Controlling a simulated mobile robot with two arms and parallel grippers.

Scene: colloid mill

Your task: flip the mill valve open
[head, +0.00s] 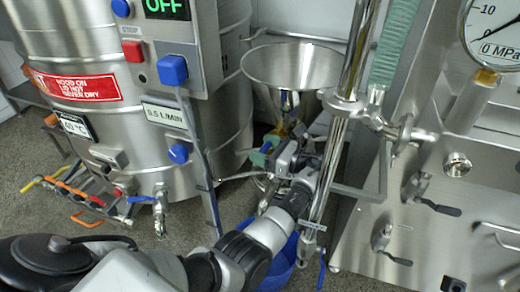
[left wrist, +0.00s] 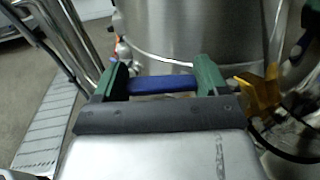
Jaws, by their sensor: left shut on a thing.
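My left gripper (head: 264,154) reaches in below the steel hopper (head: 290,66), its green fingertips pointing toward the drum. In the left wrist view, its two green fingers (left wrist: 167,80) are shut on a blue bar-like handle (left wrist: 162,84), which spans the gap between them. I take this blue piece to be the mill valve's handle. A yellow part (left wrist: 262,92) is just right of the fingers. In the head view, my gripper and wrist hide most of the valve under the hopper. My right gripper is not in view.
A large steel drum (head: 110,140) with a control box (head: 170,45) stands left of the hopper. A vertical steel pipe (head: 340,150) stands close to the right of my wrist. A steel panel (head: 440,160) with black levers and a gauge (head: 493,30) fills the right.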

